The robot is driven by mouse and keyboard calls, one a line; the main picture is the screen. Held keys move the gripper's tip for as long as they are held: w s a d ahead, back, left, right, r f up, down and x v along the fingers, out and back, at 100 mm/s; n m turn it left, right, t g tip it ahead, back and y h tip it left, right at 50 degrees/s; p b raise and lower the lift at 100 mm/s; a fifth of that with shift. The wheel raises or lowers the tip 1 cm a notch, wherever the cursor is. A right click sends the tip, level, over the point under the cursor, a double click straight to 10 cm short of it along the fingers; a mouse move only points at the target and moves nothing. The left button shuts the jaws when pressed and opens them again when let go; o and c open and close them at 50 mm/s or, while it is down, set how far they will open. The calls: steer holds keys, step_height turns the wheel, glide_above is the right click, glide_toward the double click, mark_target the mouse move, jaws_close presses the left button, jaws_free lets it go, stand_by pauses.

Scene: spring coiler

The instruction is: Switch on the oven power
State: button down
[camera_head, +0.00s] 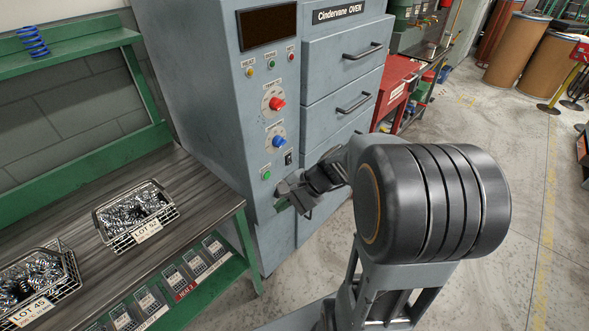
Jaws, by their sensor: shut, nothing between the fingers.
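The grey Cindervane oven (215,75) stands in the middle left, with a dark display (266,27) at the top of its control panel. Below it are several small lamps, a red knob (277,103) and a blue knob (279,141). A small black switch (288,158) sits below and right of the blue knob; its position is too small to read. A green button (266,175) sits at the lower left of the panel. My gripper (283,203) is shut and empty, just below and right of the green button, close to the oven front. Contact cannot be told.
A wooden workbench (150,263) with a green frame stands left of the oven. Wire baskets of springs (137,212), one labelled LOT 52, lie on it. Oven drawers with handles (353,103) are above and behind my arm. A red cabinet (394,85) stands beyond.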

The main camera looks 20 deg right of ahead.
mark_target(290, 163)
steer(key=w+d+f+m+t, duration=0.3)
steer(key=d+m+t, duration=0.1)
steer(key=d+m, duration=0.2)
steer(key=w+d+f+m+t+h+b, duration=0.1)
steer(key=w+d+f+m+t, duration=0.1)
steer(key=d+m, duration=0.4)
steer(key=w+d+f+m+t, duration=0.3)
steer(key=w+d+m+t, duration=0.1)
steer(key=d+m+t, duration=0.2)
steer(key=shift+w+d+f+m+t+h+b, duration=0.3)
steer(key=shift+w+d+h+b, duration=0.05)
steer(key=shift+w+d+h, duration=0.1)
steer(key=p+x, duration=0.2)
steer(key=x, duration=1.2)
steer(key=shift+a, duration=0.15)
